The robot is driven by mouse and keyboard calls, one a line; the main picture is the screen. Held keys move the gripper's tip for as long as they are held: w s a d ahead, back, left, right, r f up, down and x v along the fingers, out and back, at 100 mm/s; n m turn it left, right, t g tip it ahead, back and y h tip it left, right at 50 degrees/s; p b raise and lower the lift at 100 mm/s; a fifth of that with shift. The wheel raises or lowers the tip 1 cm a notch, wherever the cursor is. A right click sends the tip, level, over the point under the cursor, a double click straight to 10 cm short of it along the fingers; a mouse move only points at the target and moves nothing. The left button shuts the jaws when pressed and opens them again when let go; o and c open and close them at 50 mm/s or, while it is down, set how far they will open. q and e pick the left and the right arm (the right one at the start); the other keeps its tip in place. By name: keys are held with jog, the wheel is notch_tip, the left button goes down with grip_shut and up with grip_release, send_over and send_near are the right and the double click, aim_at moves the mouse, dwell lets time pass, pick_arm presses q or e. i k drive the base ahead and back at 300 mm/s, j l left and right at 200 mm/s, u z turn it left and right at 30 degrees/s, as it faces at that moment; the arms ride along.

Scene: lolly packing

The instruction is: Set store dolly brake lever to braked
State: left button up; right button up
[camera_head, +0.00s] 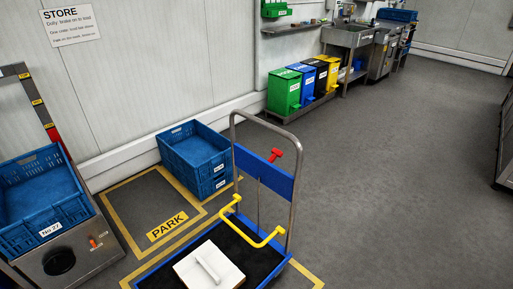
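The store dolly (265,170) stands in the lower middle of the head view, with a grey tubular push handle (295,195), a blue back panel and a black deck with a blue edge. A red T-shaped lever (276,155), which looks like the brake lever, sticks up just above the panel at the top of a thin rod. It leans a little to the right; I cannot tell which setting this is. A yellow bent bar (266,241) sits low across the dolly. Neither of my grippers is in view.
A white block with a handle (190,272) is at the dolly's deck. Blue crates (195,160) are stacked behind the yellow-taped PARK bay (168,226). A steel stand (85,262) with a blue crate (42,205) is at left. Coloured bins (284,90) line the wall.

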aim_at(276, 152)
jog(key=i+l+u, duration=0.15)
jog(key=l+u, duration=0.2)
jog(key=i+l+u, duration=0.1)
jog(key=l+u, duration=0.4)
jog(key=l, duration=0.3)
jog(key=i+l+u, duration=0.15)
jog(key=l, duration=1.1)
jog(key=i+l, duration=0.15)
jog(key=l, duration=0.6)
